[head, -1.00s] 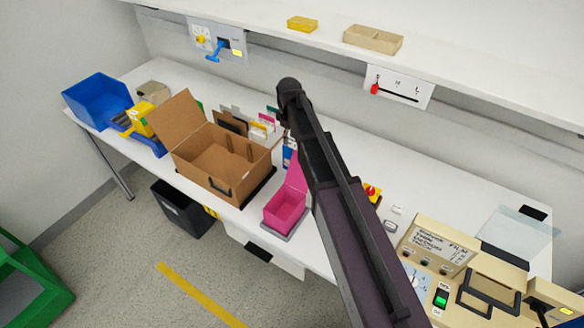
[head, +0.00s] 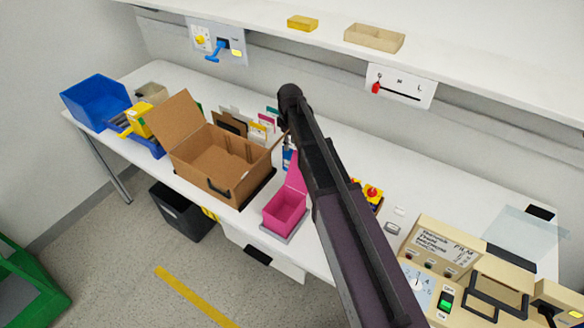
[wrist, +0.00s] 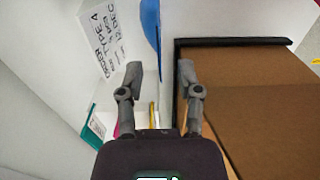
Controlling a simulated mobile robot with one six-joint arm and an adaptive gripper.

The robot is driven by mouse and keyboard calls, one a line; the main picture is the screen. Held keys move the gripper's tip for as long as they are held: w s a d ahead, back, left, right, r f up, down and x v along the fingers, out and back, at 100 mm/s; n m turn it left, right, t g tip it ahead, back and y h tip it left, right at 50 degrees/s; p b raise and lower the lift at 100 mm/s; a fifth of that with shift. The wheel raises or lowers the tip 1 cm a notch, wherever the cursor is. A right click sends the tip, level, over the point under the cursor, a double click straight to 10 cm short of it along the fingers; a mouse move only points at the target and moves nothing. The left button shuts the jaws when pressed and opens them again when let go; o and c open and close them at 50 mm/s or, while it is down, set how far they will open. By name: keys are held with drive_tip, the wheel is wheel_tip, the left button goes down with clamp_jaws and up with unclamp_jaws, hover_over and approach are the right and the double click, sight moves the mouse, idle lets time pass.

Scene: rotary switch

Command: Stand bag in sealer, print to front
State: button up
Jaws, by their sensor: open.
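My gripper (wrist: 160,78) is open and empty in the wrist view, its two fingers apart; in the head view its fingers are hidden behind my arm. A beige machine (head: 440,245) with a printed panel, a dial and a green switch stands at the lower right; it may be the sealer, but I cannot tell. A clear sheet (head: 525,235) lies behind it. I cannot make out a bag for certain.
An open cardboard box (head: 205,185) stands left of my arm; its brown side (wrist: 255,110) is close right of the gripper in the wrist view. A pink open box (head: 284,208) stands at the bench front. A shelf (head: 480,65) overhangs the bench (head: 430,170).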

sight(291, 150)
drive_tip(key=shift+d+f+b, duration=0.1)
drive_tip(key=shift+f+b, duration=1.35)
drive_tip(key=shift+f, duration=0.3)
clamp_jaws()
